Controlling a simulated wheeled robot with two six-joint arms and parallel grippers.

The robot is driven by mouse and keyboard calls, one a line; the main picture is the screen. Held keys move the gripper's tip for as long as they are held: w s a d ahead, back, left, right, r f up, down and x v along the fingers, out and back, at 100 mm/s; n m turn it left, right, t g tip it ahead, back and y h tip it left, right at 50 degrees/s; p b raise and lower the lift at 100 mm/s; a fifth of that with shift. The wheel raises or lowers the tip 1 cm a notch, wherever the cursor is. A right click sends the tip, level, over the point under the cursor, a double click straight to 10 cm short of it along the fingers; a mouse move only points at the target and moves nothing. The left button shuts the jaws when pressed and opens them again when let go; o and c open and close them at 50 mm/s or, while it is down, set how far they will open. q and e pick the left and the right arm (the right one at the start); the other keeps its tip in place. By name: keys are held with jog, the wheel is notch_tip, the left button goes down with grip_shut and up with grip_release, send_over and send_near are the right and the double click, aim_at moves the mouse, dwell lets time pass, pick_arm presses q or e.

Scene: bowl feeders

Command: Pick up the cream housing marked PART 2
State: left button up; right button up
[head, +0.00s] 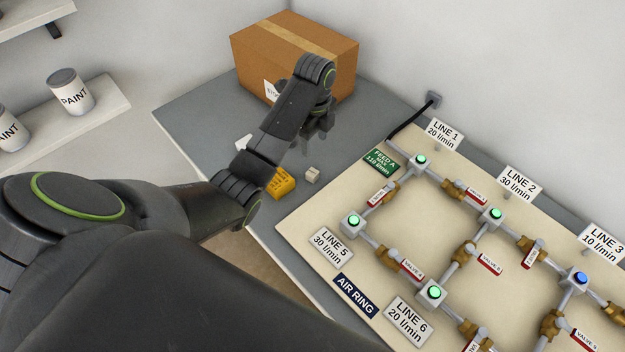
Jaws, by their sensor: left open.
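A small cream block (312,175) sits on the grey table beside the board's left edge. No PART 2 marking is legible on it. My left gripper (319,146) points down over the table behind the cream block, near the cardboard box. Its fingers are dark and small in the head view; they are open, and no object shows between them. My left forearm covers part of the table to the left of the cream block. My right gripper is not in view.
A yellow block (281,183) stands just left of the cream block, partly behind my arm. A white piece (243,142) lies farther left. A cardboard box (300,45) stands at the back. The cream pipe board (345,262) with valves, lamps and signs fills the right.

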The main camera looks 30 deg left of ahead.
aim_at(312, 172)
pick_arm(q)
notch_tip(312, 172, down, 7)
jog(key=shift+f+b, duration=0.1)
jog(key=shift+b, duration=1.1)
jog(key=shift+a+f+p, duration=0.15)
jog(key=shift+f+p, duration=0.15)
jog(key=shift+f, duration=1.3)
jog(key=shift+a+f+p, duration=0.1)
jog(key=shift+f+p, duration=0.15)
jog(key=shift+f, duration=1.35)
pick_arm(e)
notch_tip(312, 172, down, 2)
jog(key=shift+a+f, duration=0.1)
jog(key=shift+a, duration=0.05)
pick_arm(q)
jog(key=shift+c, duration=0.2)
jog(key=c, duration=1)
